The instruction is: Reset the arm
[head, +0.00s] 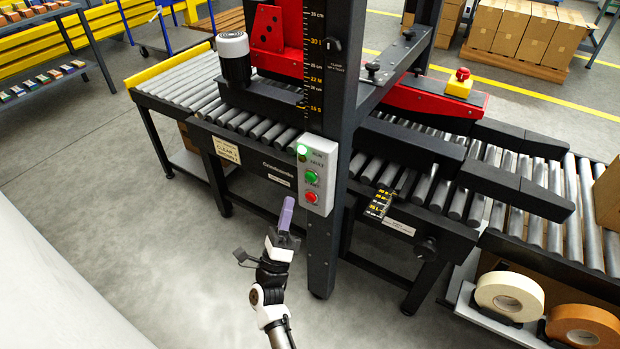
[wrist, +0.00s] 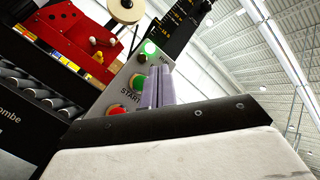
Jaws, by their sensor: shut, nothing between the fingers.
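My gripper (head: 287,214) has pale purple fingers and is shut and empty. In the head view it is in front of the machine, just left of and below the control box (head: 316,174). The box has a lit green lamp, a green button (head: 312,177) and a red button (head: 310,197). In the wrist view the shut fingers (wrist: 159,87) stand in front of the box and cover part of its face. The green button (wrist: 138,82) and red button (wrist: 117,112) show left of the fingers. I cannot tell whether the fingertips touch the box.
The machine's dark post (head: 323,240) stands right of my arm. Roller conveyors (head: 190,85) run along both sides. Two tape rolls (head: 509,296) lie on a low shelf at the lower right. A yellow box with a red button (head: 460,83) sits on top. The floor left is clear.

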